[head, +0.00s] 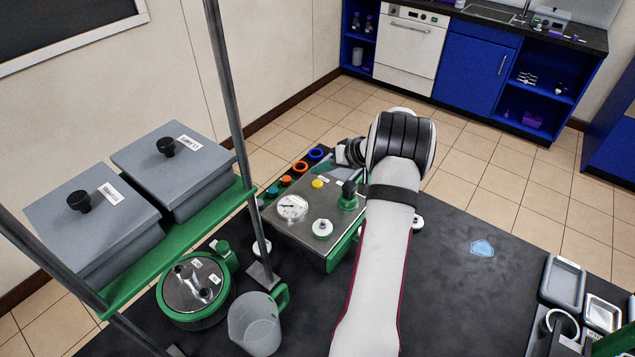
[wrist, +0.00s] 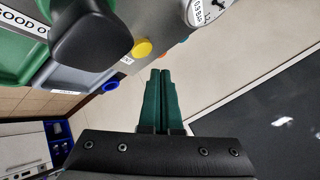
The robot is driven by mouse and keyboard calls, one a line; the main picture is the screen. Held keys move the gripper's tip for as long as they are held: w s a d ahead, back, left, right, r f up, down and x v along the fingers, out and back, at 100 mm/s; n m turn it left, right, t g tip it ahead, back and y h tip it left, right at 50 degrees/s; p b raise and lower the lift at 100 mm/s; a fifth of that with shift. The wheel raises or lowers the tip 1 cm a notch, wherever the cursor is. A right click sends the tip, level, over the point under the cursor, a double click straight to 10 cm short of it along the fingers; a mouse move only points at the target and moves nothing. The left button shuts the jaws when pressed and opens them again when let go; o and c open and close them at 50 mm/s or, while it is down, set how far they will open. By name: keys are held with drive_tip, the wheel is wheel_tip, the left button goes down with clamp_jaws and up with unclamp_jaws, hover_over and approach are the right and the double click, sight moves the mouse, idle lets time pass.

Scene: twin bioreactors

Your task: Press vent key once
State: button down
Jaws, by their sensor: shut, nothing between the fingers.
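A grey control box (head: 309,200) with a green base stands on the dark bench in the head view. Its top carries a yellow button (head: 318,183), a round gauge (head: 292,207), a white cap (head: 322,228) and a black knob on a green base (head: 349,195). In the wrist view the yellow button (wrist: 141,48) lies just left of and above the fingertips, with a gap in the picture. My gripper (wrist: 160,73) is shut and empty, its green fingers together. In the head view my arm hides most of it.
Coloured rings, including a blue one (head: 316,154), line the box's far edge. A green rack (head: 180,240) with two grey lidded boxes and metal posts stands left. A lidded vessel (head: 196,291) and a clear jug (head: 256,325) stand in front. Trays (head: 563,282) lie right; the bench between is mostly clear.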

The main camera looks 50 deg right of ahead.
sight(321, 185)
drive_tip(key=shift+f, duration=0.75)
idle(1.5)
drive_tip(key=shift+f, duration=0.4)
drive_tip(key=shift+f, duration=0.4)
idle(0.6)
drive_tip(key=shift+r, duration=0.8)
drive_tip(key=shift+r, duration=0.1)
drive_tip(key=shift+r, duration=2.45)
